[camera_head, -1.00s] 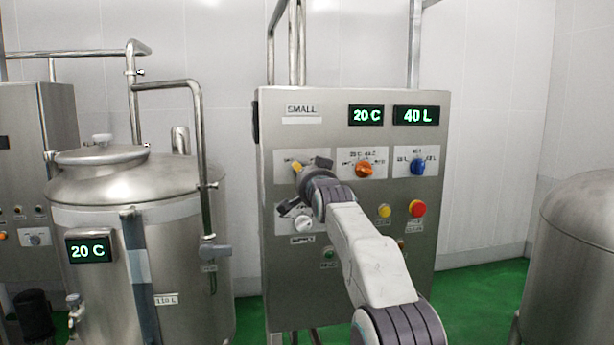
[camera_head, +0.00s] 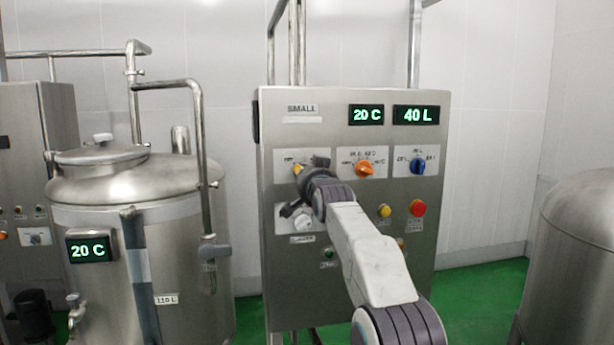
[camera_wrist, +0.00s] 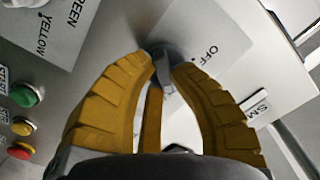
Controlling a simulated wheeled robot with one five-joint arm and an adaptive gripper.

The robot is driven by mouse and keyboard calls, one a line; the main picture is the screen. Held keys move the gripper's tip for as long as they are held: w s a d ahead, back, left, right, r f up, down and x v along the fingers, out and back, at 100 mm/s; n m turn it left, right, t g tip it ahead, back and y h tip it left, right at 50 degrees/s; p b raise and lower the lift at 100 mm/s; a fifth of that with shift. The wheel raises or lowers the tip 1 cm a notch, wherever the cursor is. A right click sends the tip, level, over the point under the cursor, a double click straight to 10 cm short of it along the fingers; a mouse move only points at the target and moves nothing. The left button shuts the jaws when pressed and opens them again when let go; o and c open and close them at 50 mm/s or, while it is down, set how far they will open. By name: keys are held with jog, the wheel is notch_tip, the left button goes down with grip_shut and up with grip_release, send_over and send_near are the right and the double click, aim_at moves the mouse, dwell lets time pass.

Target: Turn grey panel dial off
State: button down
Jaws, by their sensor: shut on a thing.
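The grey metal control panel (camera_head: 345,270) stands in the middle of the head view. My gripper (camera_wrist: 168,62) is at its upper-left plate. Its yellow fingers are closed around a small grey dial (camera_wrist: 164,76) in the wrist view. The word OFF is printed on the light plate (camera_wrist: 205,35) beside the dial. The fingertips cover part of the dial, so its exact pointing direction is unclear. In the head view my gripper (camera_head: 298,170) hides the dial.
An orange dial (camera_head: 364,170) and a blue dial (camera_head: 418,167) sit to the right. A white dial (camera_head: 303,221) sits below, close to my gripper. Yellow (camera_head: 384,211) and red (camera_head: 418,208) buttons are low on the right. A tank (camera_head: 180,250) stands left.

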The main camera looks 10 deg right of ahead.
jog(key=shift+a+r+n, duration=0.1)
jog(key=shift+r+n, duration=0.1)
jog(key=shift+n, duration=2.55)
jog(key=shift+r+n, duration=0.2)
jog(key=shift+n, duration=2.5)
jog(key=shift+a+r+n, duration=0.1)
jog(key=shift+r+n, duration=0.1)
jog(key=shift+n, duration=2.55)
jog(key=c, duration=1.1)
grip_release()
jog(key=shift+f, duration=0.2)
jog(key=shift+s, duration=0.1)
jog(key=s, duration=1.1)
jog(key=shift+s, duration=0.4)
